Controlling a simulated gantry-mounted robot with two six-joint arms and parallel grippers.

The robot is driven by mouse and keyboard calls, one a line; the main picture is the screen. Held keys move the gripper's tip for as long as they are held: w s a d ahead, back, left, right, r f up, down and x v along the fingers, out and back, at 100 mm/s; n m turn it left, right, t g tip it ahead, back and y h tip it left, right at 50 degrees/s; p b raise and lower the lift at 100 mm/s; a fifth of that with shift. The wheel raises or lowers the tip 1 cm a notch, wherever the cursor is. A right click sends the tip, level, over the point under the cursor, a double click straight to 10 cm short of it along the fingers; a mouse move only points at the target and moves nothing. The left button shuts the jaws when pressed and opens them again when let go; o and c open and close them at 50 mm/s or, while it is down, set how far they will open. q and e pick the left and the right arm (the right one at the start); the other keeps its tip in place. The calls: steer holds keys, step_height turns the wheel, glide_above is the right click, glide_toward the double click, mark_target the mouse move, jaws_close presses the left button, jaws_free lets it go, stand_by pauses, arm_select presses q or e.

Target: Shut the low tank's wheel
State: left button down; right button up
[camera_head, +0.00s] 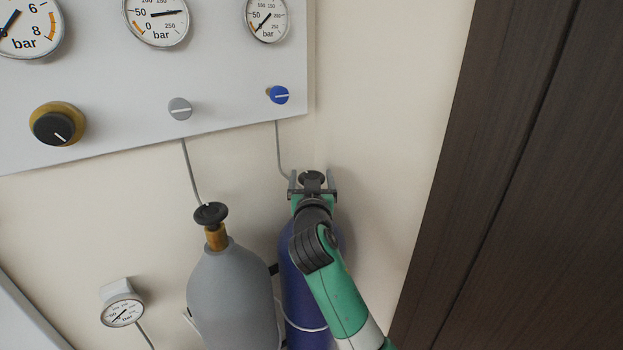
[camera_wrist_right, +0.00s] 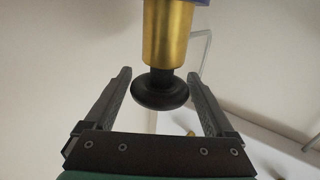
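The blue tank (camera_head: 298,300) stands by the wall at the lower middle, partly hidden behind my right arm. Its black wheel (camera_head: 312,177) shows between the fingers of my right gripper (camera_head: 312,182). In the right wrist view, the wheel (camera_wrist_right: 160,91) sits on a brass valve (camera_wrist_right: 167,35). The fingers of the right gripper (camera_wrist_right: 160,76) are open on either side of it, with a gap showing on each side. The gauge (camera_head: 267,18) above the blue knob (camera_head: 278,95) has its needle pointing to the lower left. My left gripper is not in view.
A grey tank (camera_head: 230,295) with a black wheel (camera_head: 211,213) stands just left of the blue one. The panel (camera_head: 230,75) above carries gauges and knobs. Thin pipes (camera_head: 190,170) run down from it. A dark wood panel (camera_head: 500,190) fills the right side.

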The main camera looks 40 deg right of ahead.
steer(key=shift+o, duration=0.4)
steer(key=shift+s+a, duration=0.25)
steer(key=v, duration=0.2)
steer(key=shift+s+a+r, duration=0.2)
steer(key=shift+s, duration=0.05)
steer(key=p+v, duration=0.8)
steer(key=p, duration=0.4)
steer(key=shift+f, duration=0.2)
steer(key=shift+s+r, duration=0.1)
